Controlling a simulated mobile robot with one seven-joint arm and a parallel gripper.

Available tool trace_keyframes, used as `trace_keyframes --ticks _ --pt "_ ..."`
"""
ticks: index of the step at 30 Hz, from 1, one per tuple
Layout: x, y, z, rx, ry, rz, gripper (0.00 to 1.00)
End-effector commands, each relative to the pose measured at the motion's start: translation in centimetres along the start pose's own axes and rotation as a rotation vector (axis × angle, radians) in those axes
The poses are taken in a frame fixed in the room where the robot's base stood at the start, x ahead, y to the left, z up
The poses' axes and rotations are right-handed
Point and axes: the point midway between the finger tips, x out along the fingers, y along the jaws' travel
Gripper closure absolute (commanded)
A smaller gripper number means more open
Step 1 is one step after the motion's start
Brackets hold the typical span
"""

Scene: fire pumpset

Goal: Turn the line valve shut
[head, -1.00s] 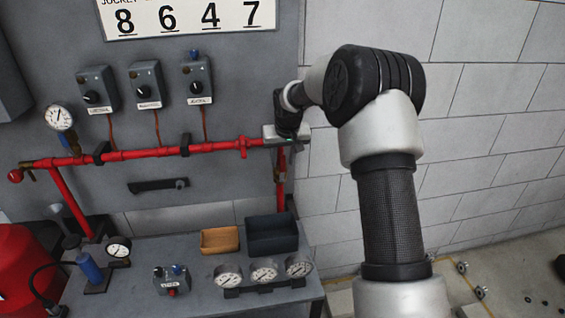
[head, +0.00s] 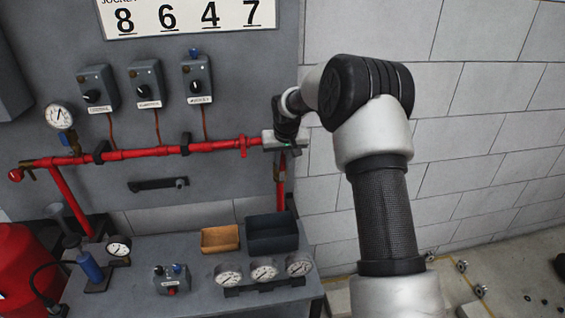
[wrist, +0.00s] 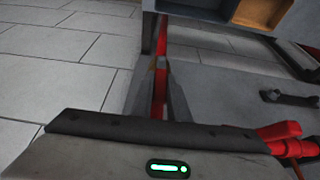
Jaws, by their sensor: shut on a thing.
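The red line pipe (head: 215,147) runs across the grey panel. The line valve is at its right end, mostly hidden behind my gripper (head: 284,143) in the head view. In the wrist view my gripper (wrist: 159,72) points down along a red vertical part, with its two grey fingers close on either side of a narrow red piece (wrist: 159,92), which looks like the valve's lever. The fingers are shut on it. The valve body cannot be made out clearly, and I cannot tell the lever's exact angle.
A bench (head: 207,290) below holds an orange tray (head: 220,250), a dark bin (head: 272,250) and several gauges. A dark wrench (head: 158,185) hangs on the panel left of my gripper. A block wall (head: 470,140) stands close on the right.

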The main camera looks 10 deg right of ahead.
Motion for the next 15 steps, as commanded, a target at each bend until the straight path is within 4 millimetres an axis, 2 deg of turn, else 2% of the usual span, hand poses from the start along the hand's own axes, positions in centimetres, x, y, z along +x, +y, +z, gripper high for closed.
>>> trace_keyframes --ticks 6,15 --pt "0.39 -0.94 0.21 -0.042 -0.003 0.086 1.0" --pt "0.07 -0.93 0.08 -0.048 -0.001 0.117 1.0"
